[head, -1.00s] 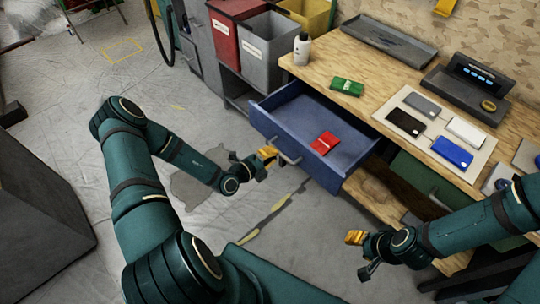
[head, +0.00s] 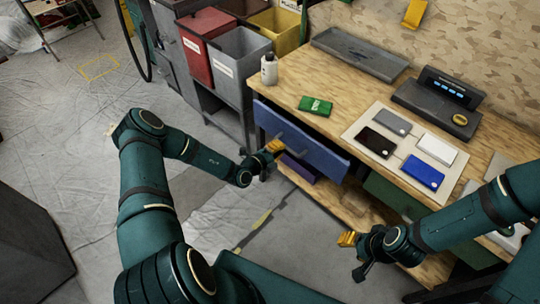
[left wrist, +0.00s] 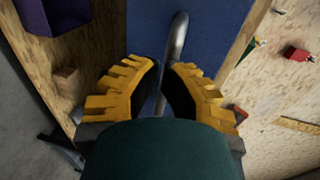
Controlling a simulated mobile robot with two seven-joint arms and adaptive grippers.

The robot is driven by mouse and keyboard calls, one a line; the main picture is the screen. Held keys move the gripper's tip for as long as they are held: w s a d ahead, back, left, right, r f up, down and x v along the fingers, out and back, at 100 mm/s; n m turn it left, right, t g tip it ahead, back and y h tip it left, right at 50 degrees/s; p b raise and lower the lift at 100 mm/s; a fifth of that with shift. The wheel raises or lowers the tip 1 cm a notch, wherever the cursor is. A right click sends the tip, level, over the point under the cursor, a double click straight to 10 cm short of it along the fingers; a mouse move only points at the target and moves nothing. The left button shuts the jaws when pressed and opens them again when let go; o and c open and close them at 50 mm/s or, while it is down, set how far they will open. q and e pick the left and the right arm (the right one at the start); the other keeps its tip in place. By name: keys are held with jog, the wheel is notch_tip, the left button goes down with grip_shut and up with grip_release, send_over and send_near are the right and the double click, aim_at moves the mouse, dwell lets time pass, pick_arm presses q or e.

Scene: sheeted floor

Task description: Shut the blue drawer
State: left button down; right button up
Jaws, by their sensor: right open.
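The blue drawer (head: 318,148) sits under the workbench top, its front close to the bench edge. Its inside is hidden, and I cannot tell whether a small gap remains. My left gripper (head: 275,147) is at the drawer's handle (head: 291,134). In the left wrist view, the grey bar handle (left wrist: 178,38) runs between the yellow fingertips of my left gripper (left wrist: 165,68), which are closed in on it, with the blue front (left wrist: 218,30) behind. My right gripper (head: 348,240) is open and empty, low in front of the bench, away from the drawer.
The workbench top (head: 285,88) carries a white bottle (head: 269,69), a green item (head: 315,106), several cards on a pale board and dark trays. Below are a purple container (head: 299,168) and a green drawer (head: 393,198). Bins stand left of the bench. Floor in front is open.

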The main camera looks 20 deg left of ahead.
pick_arm(q)
jog(key=shift+r+x, duration=0.2)
jog(key=shift+x, duration=0.7)
jog(key=shift+r+x, duration=0.15)
jog(key=shift+x, duration=0.8)
jog(key=shift+r+x, duration=0.2)
jog(key=shift+x, duration=0.7)
pick_arm(e)
jog(key=shift+f, duration=0.3)
pick_arm(q)
jog(key=shift+w, duration=0.1)
jog(key=shift+r, duration=0.1)
jog(key=p, duration=0.3)
send_near(288, 141)
jog(key=s+r, duration=0.3)
jog(key=s, duration=0.1)
jog(key=shift+s+a, duration=0.3)
jog(key=shift+s, duration=0.15)
pick_arm(e)
jog(key=shift+s+r, duration=0.3)
jog(key=shift+r, duration=0.3)
jog(key=shift+s+r, duration=0.35)
jog(key=shift+r, duration=0.3)
jog(key=shift+s+r, duration=0.3)
jog(key=shift+r, duration=0.3)
